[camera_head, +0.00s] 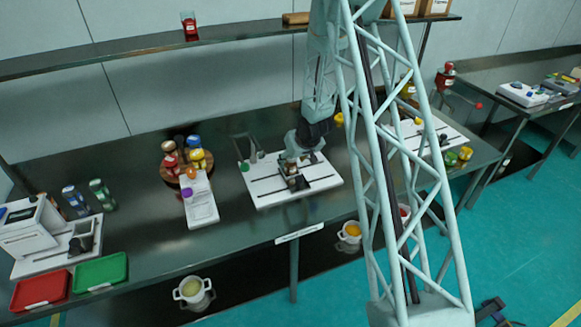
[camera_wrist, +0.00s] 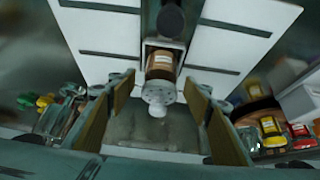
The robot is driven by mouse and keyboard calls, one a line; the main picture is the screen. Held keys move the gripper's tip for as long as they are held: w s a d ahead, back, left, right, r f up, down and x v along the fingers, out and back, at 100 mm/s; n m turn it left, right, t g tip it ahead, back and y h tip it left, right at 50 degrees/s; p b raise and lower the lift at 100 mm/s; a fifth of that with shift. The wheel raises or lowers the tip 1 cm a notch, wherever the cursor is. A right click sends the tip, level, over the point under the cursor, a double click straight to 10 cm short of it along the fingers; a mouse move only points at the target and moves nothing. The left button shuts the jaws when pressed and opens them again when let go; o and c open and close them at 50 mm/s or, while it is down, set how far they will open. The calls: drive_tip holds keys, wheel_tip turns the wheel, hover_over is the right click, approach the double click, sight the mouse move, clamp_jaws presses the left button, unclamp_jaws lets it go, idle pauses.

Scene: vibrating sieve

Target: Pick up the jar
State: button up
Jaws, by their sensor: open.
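The jar (camera_wrist: 163,66) is brown with a pale label and shows between my fingers in the wrist view. A pale round lid with a knob (camera_wrist: 158,97) is at its near end. It sits in or against a small fixture on a white board (camera_wrist: 97,27). My gripper (camera_wrist: 158,86) is open, one tan-padded finger on each side of the jar, with gaps visible. In the head view my gripper (camera_head: 291,165) is low over the white board (camera_head: 262,188) on the dark bench. The jar is too small there to make out clearly.
Red (camera_head: 40,291) and green (camera_head: 100,272) trays lie at the far left. A shelf (camera_head: 120,54) runs behind. Bare bench lies in front of the board.

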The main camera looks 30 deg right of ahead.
drive_tip(key=shift+x, duration=2.05)
drive_tip(key=shift+s, duration=0.1)
drive_tip(key=shift+c, duration=0.5)
drive_tip(key=c, duration=0.9)
